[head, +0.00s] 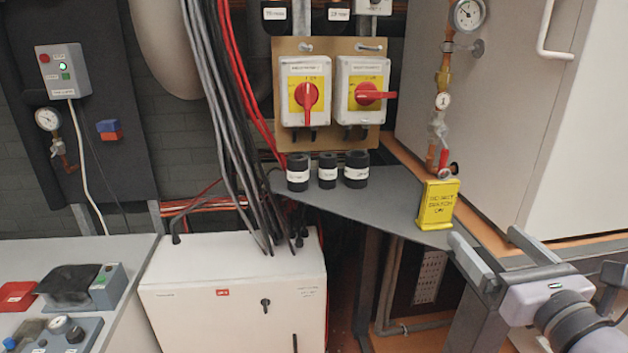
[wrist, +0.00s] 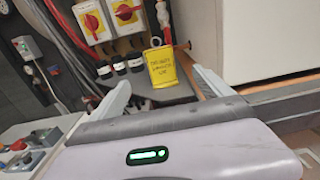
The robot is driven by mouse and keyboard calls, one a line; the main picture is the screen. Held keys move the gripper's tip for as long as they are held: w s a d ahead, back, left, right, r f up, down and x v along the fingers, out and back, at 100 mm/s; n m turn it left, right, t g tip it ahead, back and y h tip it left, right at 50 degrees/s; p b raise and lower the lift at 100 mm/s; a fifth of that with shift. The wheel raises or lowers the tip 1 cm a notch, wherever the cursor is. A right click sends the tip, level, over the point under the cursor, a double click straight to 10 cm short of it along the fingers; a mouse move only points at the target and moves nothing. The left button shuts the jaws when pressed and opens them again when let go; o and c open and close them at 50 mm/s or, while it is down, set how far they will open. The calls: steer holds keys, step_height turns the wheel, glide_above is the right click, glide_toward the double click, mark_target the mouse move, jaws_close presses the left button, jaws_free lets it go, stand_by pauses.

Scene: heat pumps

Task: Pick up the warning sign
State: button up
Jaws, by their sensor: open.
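The yellow warning sign (head: 437,205) with dark lettering stands upright at the right end of a grey shelf (head: 385,194). It also shows in the wrist view (wrist: 162,66), beyond and between my two fingers. My gripper (head: 488,253) is open and empty in the head view, in front of and to the right of the sign, apart from it. In the wrist view my gripper (wrist: 163,85) has one finger to the left and one to the right of the sign.
Several black cylinders, one of them here (head: 327,170), stand on the shelf left of the sign. A copper pipe with a red valve handle (head: 444,160) runs down just behind the sign. A large pale cabinet (head: 500,110) rises at the right. A white box (head: 235,290) stands below left.

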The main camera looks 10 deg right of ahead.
steer(key=p, duration=0.9)
glide_toward(443, 196)
steer(key=w+r, duration=0.1)
steer(key=w, duration=0.4)
steer(key=w+b, duration=0.1)
steer(key=w, duration=0.2)
steer(key=w+f, duration=0.1)
steer(key=w, duration=0.2)
steer(key=shift+a+f, duration=0.1)
steer(key=shift+a, duration=0.15)
steer(key=c, duration=1.4)
steer(key=shift+c, duration=0.3)
